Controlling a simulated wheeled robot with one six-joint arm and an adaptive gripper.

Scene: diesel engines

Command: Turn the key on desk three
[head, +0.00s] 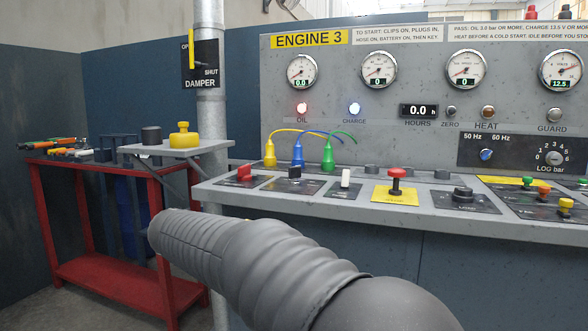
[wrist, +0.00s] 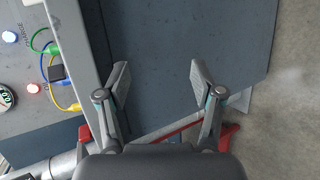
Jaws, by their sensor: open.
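The Engine 3 desk (head: 225,191) fills the right of the head view, with a grey sloping control shelf below its gauge panel. On the shelf are a red switch (head: 244,172), a black control (head: 294,172), a white lever (head: 345,179), a red stop button (head: 396,181) and a black knob (head: 462,194). I cannot tell which of these, if any, is the key. My gripper (wrist: 160,78) is open and empty in the wrist view, over the desk's plain front and apart from the controls. It does not show in the head view.
Yellow, blue and green plugs with leads (head: 298,153) stand at the shelf's back left. Bare floor (wrist: 293,90) lies right in the wrist view.

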